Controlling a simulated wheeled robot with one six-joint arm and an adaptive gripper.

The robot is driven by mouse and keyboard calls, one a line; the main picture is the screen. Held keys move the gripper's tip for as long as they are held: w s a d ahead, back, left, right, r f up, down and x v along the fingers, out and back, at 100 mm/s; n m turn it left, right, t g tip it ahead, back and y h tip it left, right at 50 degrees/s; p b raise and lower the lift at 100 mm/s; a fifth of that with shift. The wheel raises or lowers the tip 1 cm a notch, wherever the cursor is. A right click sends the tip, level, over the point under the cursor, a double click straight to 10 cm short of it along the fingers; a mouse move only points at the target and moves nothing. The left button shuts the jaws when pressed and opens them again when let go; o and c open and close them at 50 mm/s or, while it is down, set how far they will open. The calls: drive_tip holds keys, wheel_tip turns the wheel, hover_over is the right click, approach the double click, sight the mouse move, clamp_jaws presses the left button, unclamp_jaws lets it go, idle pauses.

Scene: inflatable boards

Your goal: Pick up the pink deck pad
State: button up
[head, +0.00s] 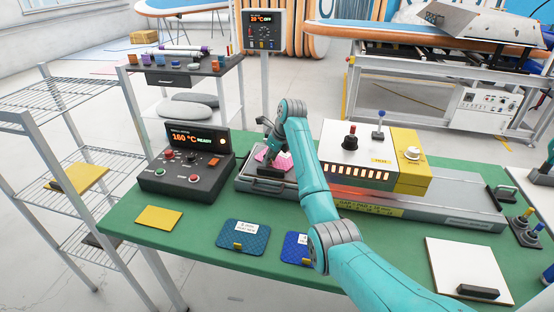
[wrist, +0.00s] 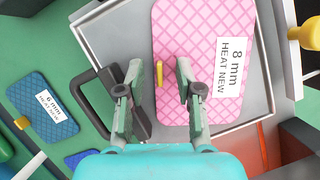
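The pink deck pad (wrist: 200,25) has a diamond pattern and a white label reading "8 mm HEAT NEW". It lies flat on a grey metal tray (wrist: 105,35); in the head view the pad (head: 284,160) is partly hidden by my arm. A small yellow tab (wrist: 159,75) stands at the pad's left edge in the wrist view. My gripper (wrist: 159,68) is open, with one finger on each side of the tab. The right finger overlaps the pad in the picture; the left finger is over the tray. I cannot tell whether they touch. In the head view my gripper (head: 272,155) is over the tray.
The tray has a black handle (wrist: 100,100). A black control box (head: 187,167) reading "160 °C READY" stands left of it, and a white-and-yellow heater (head: 345,165) right. Blue pads (head: 243,234) and a yellow pad (head: 158,217) lie in front on the green table (head: 190,245).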

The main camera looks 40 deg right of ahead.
drive_tip(key=shift+c, duration=0.2)
clamp_jaws()
